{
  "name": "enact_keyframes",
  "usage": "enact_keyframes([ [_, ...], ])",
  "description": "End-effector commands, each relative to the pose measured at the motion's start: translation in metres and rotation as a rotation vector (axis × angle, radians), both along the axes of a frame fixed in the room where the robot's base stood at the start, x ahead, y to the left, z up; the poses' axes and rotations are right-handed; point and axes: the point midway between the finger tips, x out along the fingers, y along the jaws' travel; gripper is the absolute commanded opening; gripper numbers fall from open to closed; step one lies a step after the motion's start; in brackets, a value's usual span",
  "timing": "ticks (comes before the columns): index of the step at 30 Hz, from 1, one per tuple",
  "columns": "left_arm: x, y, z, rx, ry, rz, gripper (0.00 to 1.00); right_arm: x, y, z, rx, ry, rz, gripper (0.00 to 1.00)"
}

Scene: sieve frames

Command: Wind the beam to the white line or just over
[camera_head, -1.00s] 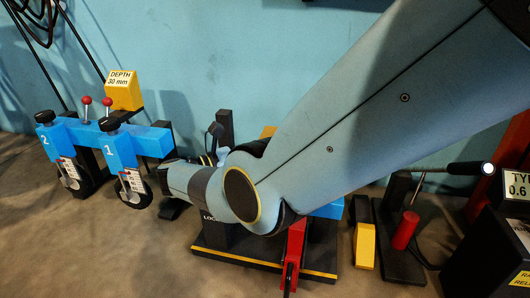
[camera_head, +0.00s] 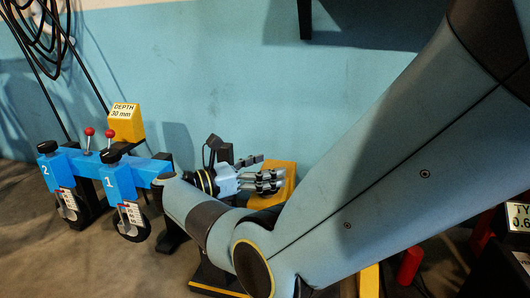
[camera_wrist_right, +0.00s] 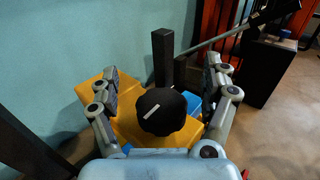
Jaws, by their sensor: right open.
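A black round knob (camera_wrist_right: 160,112) with a short white mark on its top shows in the right wrist view, in front of a yellow block (camera_wrist_right: 130,130). My right gripper (camera_wrist_right: 162,70) is open, with one finger on each side of the knob, and I see no clear contact. In the head view my right gripper (camera_head: 270,178) points right, in front of the yellow block (camera_head: 284,188). The knob is hidden there. A blue part (camera_wrist_right: 192,104) lies just behind the knob. I cannot make out the beam or its white line for certain. My left gripper is not in view.
Two blue units labelled 1 (camera_head: 118,182) and 2 (camera_head: 52,170), with red-tipped levers, stand at left. A yellow "DEPTH 30 mm" block (camera_head: 124,122) stands behind them. Black posts (camera_wrist_right: 163,58) rise close beyond the knob. My forearm covers much of the bench.

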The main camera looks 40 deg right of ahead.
Motion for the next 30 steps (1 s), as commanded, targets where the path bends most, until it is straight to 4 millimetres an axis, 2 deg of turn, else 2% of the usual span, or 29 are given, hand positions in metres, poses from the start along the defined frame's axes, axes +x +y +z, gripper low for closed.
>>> enact_keyframes([
  [3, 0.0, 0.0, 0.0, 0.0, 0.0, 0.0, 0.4, -0.001, 0.0, 0.022, 0.001, -0.003, -0.001, 0.81],
  [9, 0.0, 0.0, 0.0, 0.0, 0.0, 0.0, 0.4, 0.0, 0.0, 0.046, 0.0, 0.001, 0.0, 0.81],
  [18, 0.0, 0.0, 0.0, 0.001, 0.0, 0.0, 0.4, 0.0, 0.0, 0.05, -0.001, 0.002, 0.0, 0.81],
  [19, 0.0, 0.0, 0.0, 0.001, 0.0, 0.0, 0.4, 0.0, 0.0, 0.05, -0.001, 0.002, 0.0, 0.8],
  [21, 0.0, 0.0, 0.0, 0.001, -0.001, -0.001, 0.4, -0.002, -0.001, 0.051, -0.008, 0.009, 0.001, 0.71],
  [22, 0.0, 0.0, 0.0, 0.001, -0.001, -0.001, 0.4, -0.004, -0.003, 0.051, -0.018, 0.02, 0.003, 0.7],
  [26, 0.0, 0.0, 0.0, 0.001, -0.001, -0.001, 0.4, -0.034, -0.019, 0.065, -0.153, 0.147, 0.016, 0.7],
  [29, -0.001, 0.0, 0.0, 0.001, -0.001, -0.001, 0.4, -0.079, -0.031, 0.099, -0.376, 0.364, 0.007, 0.7],
  [30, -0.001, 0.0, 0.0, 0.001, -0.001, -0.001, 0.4, -0.101, -0.031, 0.118, -0.489, 0.475, -0.015, 0.7],
])
